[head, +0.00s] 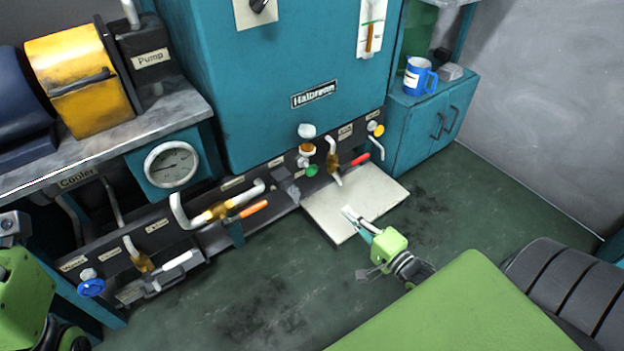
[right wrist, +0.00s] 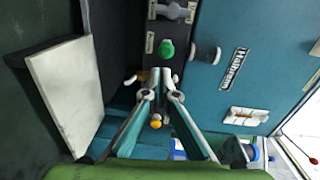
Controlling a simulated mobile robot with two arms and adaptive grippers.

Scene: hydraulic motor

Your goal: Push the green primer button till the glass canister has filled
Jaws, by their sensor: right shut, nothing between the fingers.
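The green primer button (head: 312,170) is on the dark lower panel of the blue cabinet, below a white-and-amber fitting (head: 306,149). It also shows in the right wrist view (right wrist: 167,49), just beyond my fingertips. A small cylinder with a pale end (right wrist: 205,53) sticks out beside it; I cannot tell surely whether it is the glass canister or its fill level. My right gripper (head: 348,212) is shut and empty, above the pale slab and apart from the button. In the right wrist view its fingertips (right wrist: 160,73) meet.
A red-handled valve (head: 360,159) is right of the button, and an orange-handled valve (head: 253,209) is to its left. The pale slab (head: 340,222) lies below the panel. Green floor is open in front.

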